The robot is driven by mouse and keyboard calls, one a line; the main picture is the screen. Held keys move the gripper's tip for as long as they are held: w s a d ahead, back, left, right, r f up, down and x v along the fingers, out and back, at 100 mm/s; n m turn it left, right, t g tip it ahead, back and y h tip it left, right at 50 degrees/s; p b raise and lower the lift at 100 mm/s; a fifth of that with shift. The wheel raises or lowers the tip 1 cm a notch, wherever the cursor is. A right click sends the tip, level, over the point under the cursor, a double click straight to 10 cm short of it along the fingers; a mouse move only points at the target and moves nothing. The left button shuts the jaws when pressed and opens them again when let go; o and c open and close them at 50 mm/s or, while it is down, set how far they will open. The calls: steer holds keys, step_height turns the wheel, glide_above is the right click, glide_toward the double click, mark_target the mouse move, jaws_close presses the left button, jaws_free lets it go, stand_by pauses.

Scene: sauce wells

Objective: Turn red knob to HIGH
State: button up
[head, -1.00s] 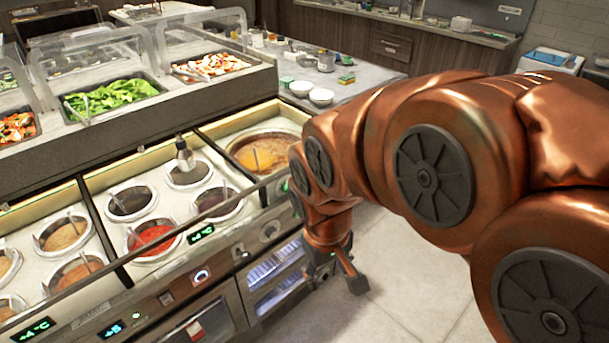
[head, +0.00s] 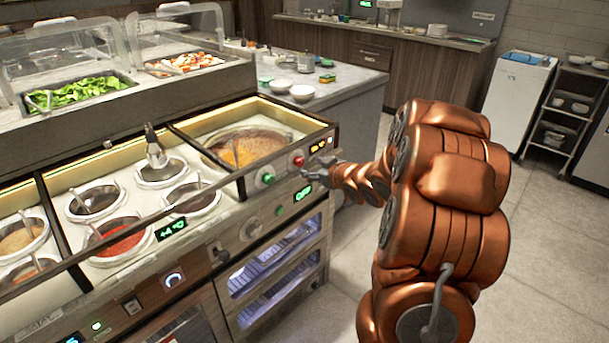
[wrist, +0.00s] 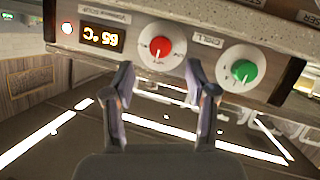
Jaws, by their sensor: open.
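The red knob (head: 298,161) is on the front panel of the counter, near its right end. In the wrist view the red knob (wrist: 161,47) sits on a white round dial, upper centre, with a dark slot line across it. My gripper (head: 318,173) is at the panel just right of the red knob in the head view. In the wrist view my gripper (wrist: 160,76) is open and empty, with the knob just above the gap between the fingertips. I cannot tell whether they touch the panel. The dial's markings are too small to read.
A green knob (wrist: 243,70) on a similar dial lies right of the red one in the wrist view, close to the right finger. An orange temperature display (wrist: 101,37) is to the left. A soup well (head: 245,148) is behind the panel. Open floor (head: 540,240) lies at right.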

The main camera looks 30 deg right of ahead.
mark_target(301, 163)
steer(key=shift+w+d+f+n+t+y+b, duration=0.15)
steer(key=shift+w+f+t+y+b, duration=0.35)
steer(key=shift+w, duration=0.5)
steer(key=shift+w+a+f+n+t+y+b, duration=0.1)
steer(key=shift+w+f+n+t+y+b, duration=0.2)
steer(key=shift+w+t+y, duration=0.55)
steer(key=shift+w+d+f+n+t+y+b, duration=0.15)
steer(key=shift+w+f+t+y+b, duration=0.3)
steer(key=shift+w, duration=0.65)
jaws_close()
steer(key=shift+r, duration=0.1)
